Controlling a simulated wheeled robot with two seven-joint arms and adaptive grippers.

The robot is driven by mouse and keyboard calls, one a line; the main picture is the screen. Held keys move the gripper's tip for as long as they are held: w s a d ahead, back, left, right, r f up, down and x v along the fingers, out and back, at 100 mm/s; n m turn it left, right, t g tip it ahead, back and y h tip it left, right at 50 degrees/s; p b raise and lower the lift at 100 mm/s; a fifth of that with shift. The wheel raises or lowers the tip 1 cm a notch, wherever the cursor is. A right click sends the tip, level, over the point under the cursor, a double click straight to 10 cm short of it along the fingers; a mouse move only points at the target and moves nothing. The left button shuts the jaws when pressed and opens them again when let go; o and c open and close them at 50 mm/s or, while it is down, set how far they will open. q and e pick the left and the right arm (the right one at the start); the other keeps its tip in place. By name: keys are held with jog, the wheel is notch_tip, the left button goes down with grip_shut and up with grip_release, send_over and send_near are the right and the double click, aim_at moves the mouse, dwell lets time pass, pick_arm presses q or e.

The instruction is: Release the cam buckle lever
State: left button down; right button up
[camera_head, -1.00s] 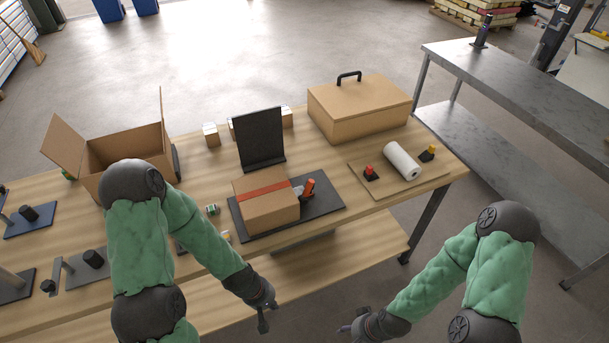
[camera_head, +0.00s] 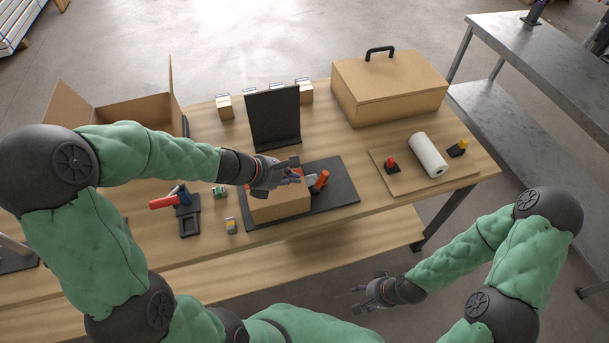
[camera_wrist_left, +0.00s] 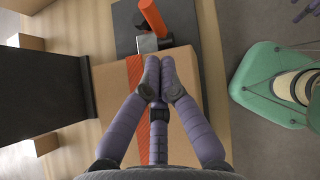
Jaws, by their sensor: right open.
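A cardboard box (camera_head: 280,209) with an orange strap (camera_wrist_left: 135,82) over it sits on a black base plate (camera_head: 340,192). The metal buckle (camera_wrist_left: 148,43) is at the box's right side in the head view, with its orange lever (camera_head: 321,180) sticking out; the lever also shows in the left wrist view (camera_wrist_left: 153,16). My left gripper (camera_head: 297,172) is above the box, hiding much of the strap. Its fingertips converge just short of the buckle; the lever lies beyond them, apparently untouched. Whether the fingers meet is unclear. My right gripper (camera_head: 358,298) is open and empty, off the table's front.
A black upright panel (camera_head: 275,118) stands behind the box. A closed case (camera_head: 390,88) and a board (camera_head: 400,183) with a white roll (camera_head: 428,155) are to the right. A red-handled tool (camera_head: 165,201) and an open carton (camera_head: 130,112) are left.

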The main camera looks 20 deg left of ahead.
aim_at(321, 181)
pick_arm(q)
jog(key=b+x, duration=0.3)
jog(key=x, duration=0.5)
jog(key=shift+s+a+f+b, duration=0.1)
jog(key=shift+a+f+b, duration=0.05)
jog(key=shift+b, duration=0.25)
jog(key=shift+w+d+f, duration=0.25)
jog(key=shift+w+d+b, duration=0.3)
jog(key=shift+w+d, duration=0.1)
jog(key=shift+d, duration=0.2)
jog(key=shift+a, duration=0.1)
